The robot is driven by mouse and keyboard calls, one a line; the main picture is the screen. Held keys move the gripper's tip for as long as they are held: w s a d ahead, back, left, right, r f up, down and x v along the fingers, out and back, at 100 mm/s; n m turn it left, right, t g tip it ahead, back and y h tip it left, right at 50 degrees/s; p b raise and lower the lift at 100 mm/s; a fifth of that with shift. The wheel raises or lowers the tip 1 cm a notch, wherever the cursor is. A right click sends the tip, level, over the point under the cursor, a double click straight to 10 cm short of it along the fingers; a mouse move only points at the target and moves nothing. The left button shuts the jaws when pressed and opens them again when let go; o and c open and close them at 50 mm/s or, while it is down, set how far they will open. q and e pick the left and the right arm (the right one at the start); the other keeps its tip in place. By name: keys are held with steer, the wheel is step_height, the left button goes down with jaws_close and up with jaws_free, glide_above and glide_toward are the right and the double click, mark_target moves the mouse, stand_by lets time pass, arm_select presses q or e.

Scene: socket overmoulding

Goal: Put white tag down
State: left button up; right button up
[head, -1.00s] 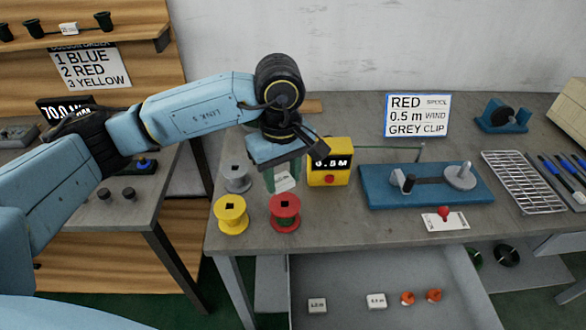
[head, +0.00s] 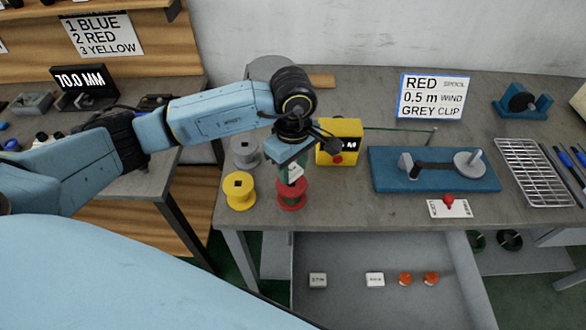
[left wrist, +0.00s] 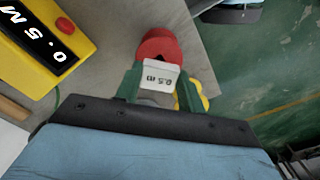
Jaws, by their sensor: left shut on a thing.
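My left gripper (head: 291,176) has green fingers and is shut on the white tag (left wrist: 159,75), which reads 0.5 m in the left wrist view. In the head view the tag (head: 296,171) shows as a small white patch between the fingers. The gripper points down over the bench and overlaps the red spool (head: 292,198) in the head view. In the left wrist view the red spool (left wrist: 158,46) shows just beyond the tag. I cannot tell whether the tag touches it. My right gripper is in neither view.
A yellow box (head: 340,142) with a 0.5 M display stands beside the gripper. A yellow spool (head: 239,191) and a grey spool (head: 246,152) are at the left. A blue winding fixture (head: 434,181) is at the right. An open drawer (head: 340,305) below holds white tags and orange pieces.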

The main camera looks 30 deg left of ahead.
arm_select(q)
steer(key=shift+f, duration=0.65)
steer(key=shift+f+b, duration=0.6)
steer(key=shift+b, duration=0.1)
steer(key=o, duration=0.9)
steer(key=shift+o, duration=0.2)
